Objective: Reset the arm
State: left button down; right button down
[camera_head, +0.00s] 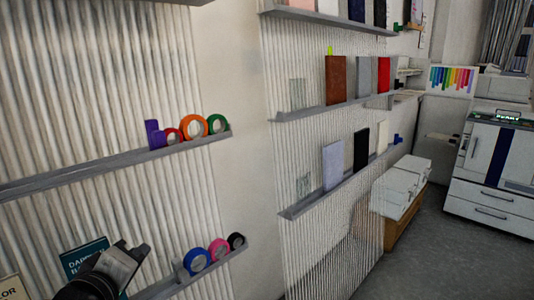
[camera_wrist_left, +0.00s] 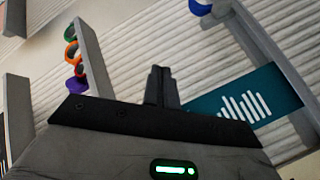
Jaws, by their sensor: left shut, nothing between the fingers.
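My left gripper (camera_head: 138,250) is at the lower left of the head view, in front of the ribbed wall. In the left wrist view its fingers (camera_wrist_left: 160,72) are together with nothing between them. It is near a teal book (camera_head: 84,258) that is partly hidden behind my arm in the head view; the teal book (camera_wrist_left: 246,97) also shows at the right of the left wrist view. My right gripper is in neither view.
An upper shelf (camera_head: 90,168) and a lower shelf (camera_head: 215,262) hold several coloured tape rolls. Further right, a shelf (camera_head: 335,105) and others hold several books. White boxes (camera_head: 402,185) and a large printer (camera_head: 490,170) stand beyond, with open grey floor (camera_head: 430,255) before them.

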pick_arm(q)
jog(key=s+d+f+m+g, duration=0.1)
jog(key=s+f+m, duration=0.3)
jog(key=f, duration=0.5)
jog(key=s+d+f+m+g+h, duration=0.1)
jog(key=s+d+f+m, duration=0.3)
jog(key=s+f, duration=0.4)
jog(key=s+d+f+m+g, duration=0.3)
jog(key=s+f+m, duration=0.2)
jog(key=f, duration=0.7)
jog(key=shift+s+d+f+h, duration=0.2)
jog(key=shift+s+h, duration=0.2)
jog(key=shift+s, duration=0.25)
jog(key=shift+a+r, duration=0.1)
